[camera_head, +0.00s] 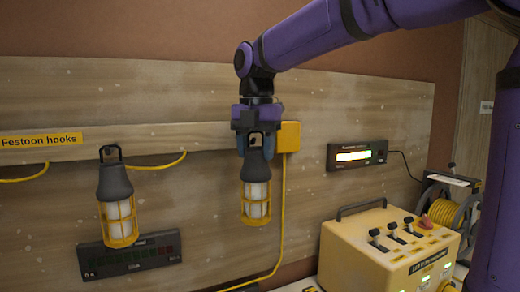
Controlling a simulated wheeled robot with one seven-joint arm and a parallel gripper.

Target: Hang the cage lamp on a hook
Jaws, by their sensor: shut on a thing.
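A cage lamp (256,192) with a dark grey top, a white body and a yellow cage hangs upright below my gripper (256,142). My gripper points down and is shut on the top of this lamp; the jaws hide most of its hanger. The lamp is in front of the wooden rail (215,137), near its right end. A second, similar cage lamp (117,203) hangs at the left by a dark loop at the rail. The rail bears a yellow "Festoon hooks" label (40,140). I cannot make out a free hook.
A yellow box (290,137) with a cable running down is close right of my gripper. A lit display (356,154) is on the wall. A yellow control box (385,250) with levers and a cable reel (452,212) stand lower right. A dark panel (130,255) is lower left.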

